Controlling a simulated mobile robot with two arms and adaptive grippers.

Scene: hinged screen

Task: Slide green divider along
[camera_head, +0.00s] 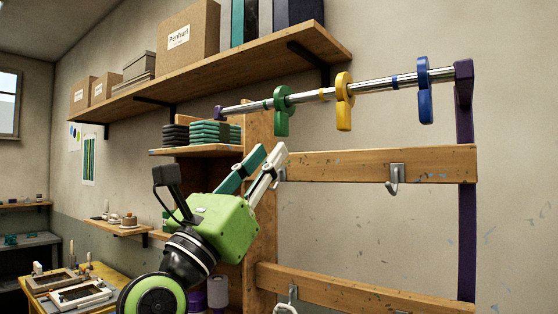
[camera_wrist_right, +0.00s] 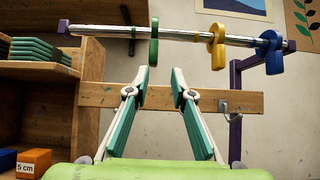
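The green divider (camera_head: 281,122) hangs by its ring from a metal rail (camera_head: 365,87) near the rail's left part. It also hangs there in the right wrist view (camera_wrist_right: 153,48). My right gripper (camera_head: 268,160) is below the green divider, pointing up at the rail. In the right wrist view its fingers (camera_wrist_right: 160,82) are apart with nothing between them, below the divider and not touching it. My left gripper is out of view.
Purple brackets (camera_head: 464,150) hold the rail's ends. Coloured bands mark the rail. Wooden slats (camera_head: 355,167) with metal hooks (camera_head: 395,180) run behind and below. A shelf (camera_head: 240,65) with boxes and a smaller shelf with green stacks (camera_head: 215,132) are at left.

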